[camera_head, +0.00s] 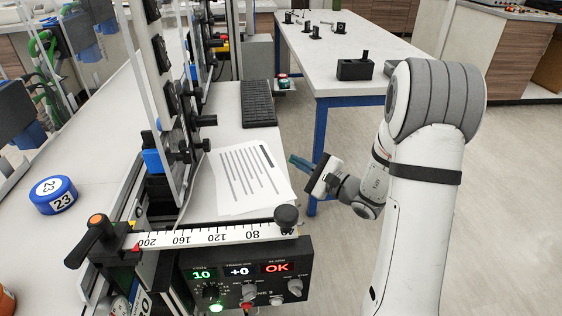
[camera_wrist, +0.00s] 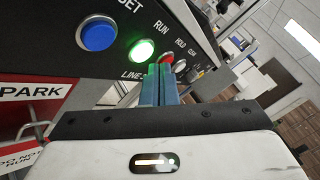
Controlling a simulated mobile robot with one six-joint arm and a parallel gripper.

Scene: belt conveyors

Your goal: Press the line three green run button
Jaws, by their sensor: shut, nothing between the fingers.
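The line three control box (camera_head: 240,268) hangs at the front of the conveyor line, with "LINE 3" partly readable on its face. Its green run button (camera_head: 215,308) is lit, near the bottom edge of the head view. In the wrist view the glowing green button (camera_wrist: 141,50) sits beside the word RUN, just up and left of my fingertips. My gripper (camera_head: 297,163) is shut and empty, its blue-green fingers (camera_wrist: 161,72) together. Contact between fingertips and button cannot be made out; in the head view they look apart.
A blue button (camera_wrist: 97,33) is left of the green one, and a red control (camera_wrist: 167,59) lies just behind my fingertips. A ruler bar (camera_head: 215,235) with a black knob runs above the box. Papers (camera_head: 245,175) and a keyboard (camera_head: 258,103) lie behind.

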